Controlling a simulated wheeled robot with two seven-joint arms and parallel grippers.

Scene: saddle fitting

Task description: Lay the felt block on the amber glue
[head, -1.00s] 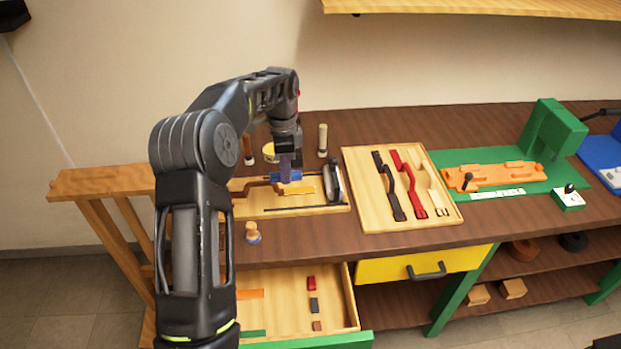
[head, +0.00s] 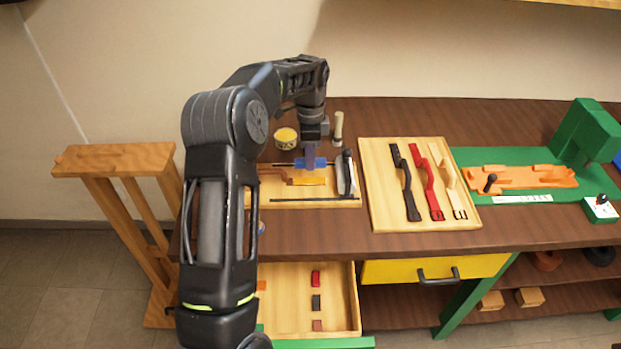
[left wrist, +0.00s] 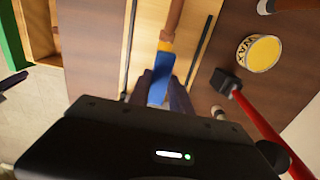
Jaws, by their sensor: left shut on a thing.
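My left gripper (head: 310,153) is shut on a blue block (head: 326,164), which I take to be the felt block. In the left wrist view the blue block (left wrist: 158,88) sits between the two fingers. The amber glue (head: 306,179) is a yellow-orange patch on a brown strip (head: 274,172) in a pale wooden tray (head: 290,195). The block appears above or just behind the glue; I cannot tell whether they touch. In the left wrist view a yellow edge (left wrist: 165,46) shows just beyond the block. My right gripper is not in view.
A wax tin (head: 286,139) and a wooden-handled tool (head: 338,128) stand behind the tray. A dark upright tool (head: 345,175) is at its right end. A board (head: 377,208) with black, red and pale straps lies to the right. An open drawer (head: 345,300) sticks out below.

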